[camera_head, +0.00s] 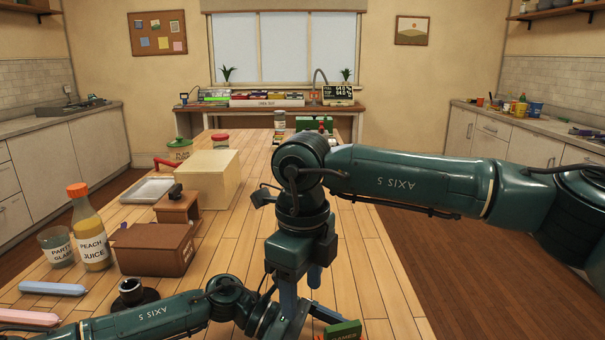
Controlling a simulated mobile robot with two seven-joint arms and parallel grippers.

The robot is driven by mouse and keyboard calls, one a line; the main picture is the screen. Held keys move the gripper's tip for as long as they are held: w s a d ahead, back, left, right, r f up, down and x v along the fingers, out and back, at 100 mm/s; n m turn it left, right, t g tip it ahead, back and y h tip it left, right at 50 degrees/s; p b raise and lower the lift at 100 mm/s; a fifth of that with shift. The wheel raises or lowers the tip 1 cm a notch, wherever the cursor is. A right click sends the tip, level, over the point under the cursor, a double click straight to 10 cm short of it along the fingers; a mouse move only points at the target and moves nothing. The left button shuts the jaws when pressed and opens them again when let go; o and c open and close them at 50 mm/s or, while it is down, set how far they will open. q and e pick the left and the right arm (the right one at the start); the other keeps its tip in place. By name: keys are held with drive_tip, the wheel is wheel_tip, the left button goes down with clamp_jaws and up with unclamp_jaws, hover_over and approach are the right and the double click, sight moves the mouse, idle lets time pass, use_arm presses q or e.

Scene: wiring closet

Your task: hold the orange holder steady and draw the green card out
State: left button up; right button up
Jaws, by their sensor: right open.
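A green card (343,329) with partly cut-off lettering stands at the bottom edge of the head view, right of centre. A small bit of orange, likely the orange holder (319,337), shows at its lower left; the rest is out of frame. My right gripper (301,287) points down above and to the left of the card, open, with nothing seen between its fingers. My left gripper (300,318) is low beside the card and holder, largely covered by the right gripper. Whether it touches the holder is hidden.
A brown box (153,249), a peach juice bottle (91,230), a glass (57,246) and a pale wooden box (207,177) stand on the table's left side. A black cup-like thing (133,293) is near my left forearm. The table's right strip (375,270) is clear.

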use_arm(q)
drive_tip(key=v, duration=1.1)
drive_tip(key=shift+w+a+r, duration=0.15)
drive_tip(key=shift+a+r, duration=0.05)
drive_tip(key=shift+a, duration=0.1)
